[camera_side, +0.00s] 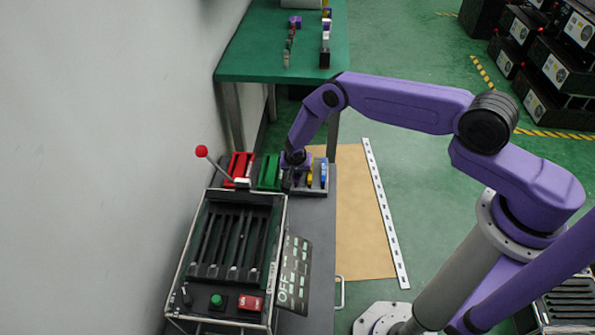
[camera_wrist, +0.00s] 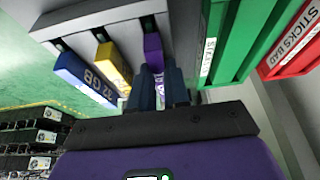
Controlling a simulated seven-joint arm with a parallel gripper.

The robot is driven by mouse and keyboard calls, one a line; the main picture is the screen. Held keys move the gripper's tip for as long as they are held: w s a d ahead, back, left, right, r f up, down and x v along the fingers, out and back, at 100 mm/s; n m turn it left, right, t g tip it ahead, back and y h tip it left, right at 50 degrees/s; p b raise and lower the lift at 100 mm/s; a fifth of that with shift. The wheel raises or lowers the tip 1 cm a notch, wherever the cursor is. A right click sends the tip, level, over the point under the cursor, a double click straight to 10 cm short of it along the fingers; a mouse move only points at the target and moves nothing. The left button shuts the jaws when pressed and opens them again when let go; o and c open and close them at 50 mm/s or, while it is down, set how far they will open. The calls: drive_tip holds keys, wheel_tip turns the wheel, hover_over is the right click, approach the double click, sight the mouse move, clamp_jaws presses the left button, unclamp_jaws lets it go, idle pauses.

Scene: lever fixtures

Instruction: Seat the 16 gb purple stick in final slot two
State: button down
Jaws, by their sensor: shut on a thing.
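The purple stick (camera_wrist: 153,50) stands in the grey rack (camera_wrist: 90,22) in the wrist view, at the right end of a row with a yellow and a blue stick. My gripper (camera_wrist: 158,84) is shut on the purple stick's near end; its label is not readable. In the side view my gripper (camera_side: 293,165) points down at the rack (camera_side: 312,192), and my wrist hides much of the stick. The slotted test fixture (camera_side: 240,198) stands in front of the rack, with several dark slots. Its lever with a red ball (camera_side: 202,151) leans up and left.
A yellow stick (camera_wrist: 114,67) and a blue stick (camera_wrist: 84,80) stand close beside the purple one. A green bin (camera_wrist: 240,35) and a red bin (camera_wrist: 294,42) adjoin the rack. The fixture has a green button (camera_side: 217,300), a red switch (camera_side: 249,303) and an OFF board (camera_side: 294,272).

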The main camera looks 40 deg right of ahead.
drive_tip(key=shift+r, duration=0.1)
drive_tip(key=shift+r, duration=0.45)
drive_tip(key=shift+s+r, duration=6.15)
drive_tip(key=shift+s, duration=0.8)
wheel_tip(320, 180, up, 18)
drive_tip(key=w+a, duration=0.2)
drive_tip(key=a, duration=1.6)
drive_tip(key=s+a, duration=0.4)
drive_tip(key=a, duration=0.4)
drive_tip(key=s+a, duration=0.3)
drive_tip(key=a, duration=0.5)
drive_tip(key=shift+s+d+f, duration=0.1)
drive_tip(key=shift+f, duration=1.2)
drive_tip(key=shift+s+f, duration=0.1)
drive_tip(key=shift+f, duration=1.2)
